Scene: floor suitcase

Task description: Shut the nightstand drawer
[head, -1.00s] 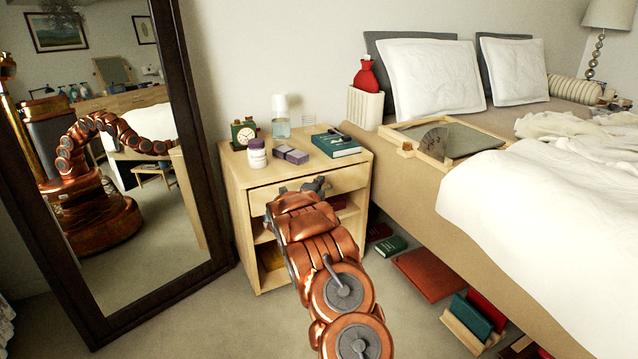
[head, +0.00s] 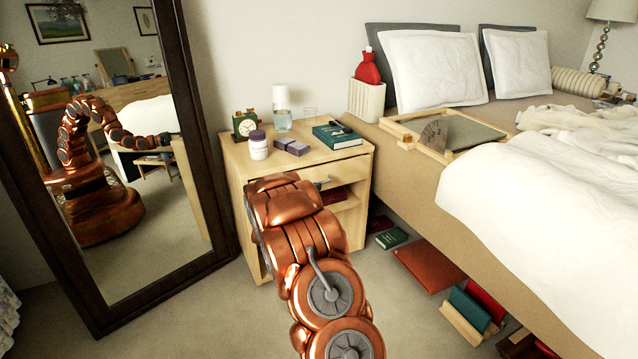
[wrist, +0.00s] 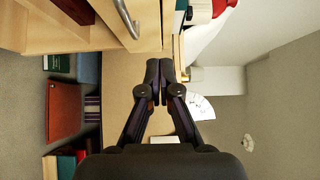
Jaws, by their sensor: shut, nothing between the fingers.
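The wooden nightstand (head: 237,171) stands between the mirror and the bed. Its drawer (head: 345,174) is below the top and partly hidden by my arm in the head view; its grey bar handle (head: 323,182) shows just right of my arm. In the wrist view, the drawer front (wrist: 146,22) and handle (wrist: 125,17) are at the upper left, with the image turned sideways. I cannot tell exactly how far the drawer stands out. My gripper (wrist: 161,66) is shut and empty, its fingertips apart from the handle in the picture. My arm hides it in the head view.
A clock (head: 245,125), white jar (head: 258,146), purple box (head: 292,147), bottle (head: 282,108) and green book (head: 337,136) sit on the nightstand. The bed (head: 420,190) is close on the right, the mirror (head: 190,150) on the left. Books lie under the bed.

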